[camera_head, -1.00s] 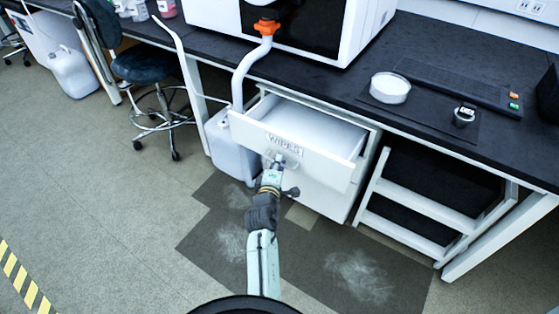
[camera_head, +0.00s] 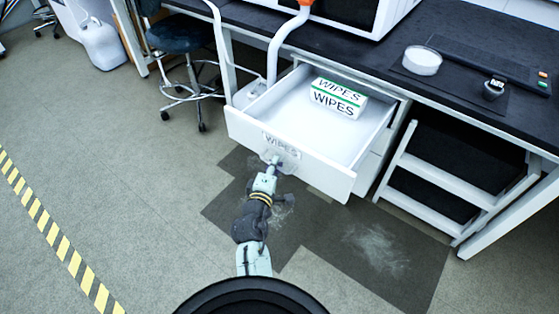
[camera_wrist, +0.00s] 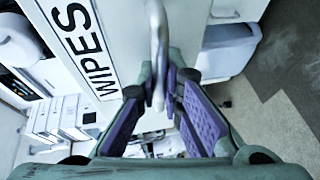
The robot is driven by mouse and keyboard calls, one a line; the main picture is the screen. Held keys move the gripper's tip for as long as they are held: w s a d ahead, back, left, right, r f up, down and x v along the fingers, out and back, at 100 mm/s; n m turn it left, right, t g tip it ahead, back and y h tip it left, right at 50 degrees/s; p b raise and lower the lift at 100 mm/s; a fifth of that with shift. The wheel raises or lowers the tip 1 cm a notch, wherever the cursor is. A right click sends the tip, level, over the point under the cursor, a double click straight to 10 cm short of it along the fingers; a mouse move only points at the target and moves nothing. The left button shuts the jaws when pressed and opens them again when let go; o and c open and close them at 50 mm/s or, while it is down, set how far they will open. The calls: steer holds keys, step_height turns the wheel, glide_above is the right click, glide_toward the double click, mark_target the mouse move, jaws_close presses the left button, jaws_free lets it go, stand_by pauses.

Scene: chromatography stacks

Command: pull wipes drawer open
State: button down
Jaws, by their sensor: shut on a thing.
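The white wipes drawer (camera_head: 320,170) stands pulled well out from under the bench in the head view. Its front carries a WIPES label (camera_head: 281,145), which also shows large in the wrist view (camera_wrist: 82,42). A white box marked WIPES (camera_head: 338,97) with a green stripe lies inside toward the back. My gripper (camera_head: 275,163) is at the drawer front just below the label. In the wrist view my gripper (camera_wrist: 164,88) has its purple-padded fingers shut on the metal drawer handle (camera_wrist: 158,35).
A stool (camera_head: 180,60) and a white jug (camera_head: 250,93) stand left of the drawer. A white step frame (camera_head: 440,175) stands under the bench to the right. The dark bench top (camera_head: 462,85) overhangs. Open floor lies to the left, with a striped tape line (camera_head: 60,240).

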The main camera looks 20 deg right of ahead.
steer(key=shift+s+a, duration=0.35)
steer(key=shift+a, duration=0.05)
steer(key=c, duration=2)
jaws_free()
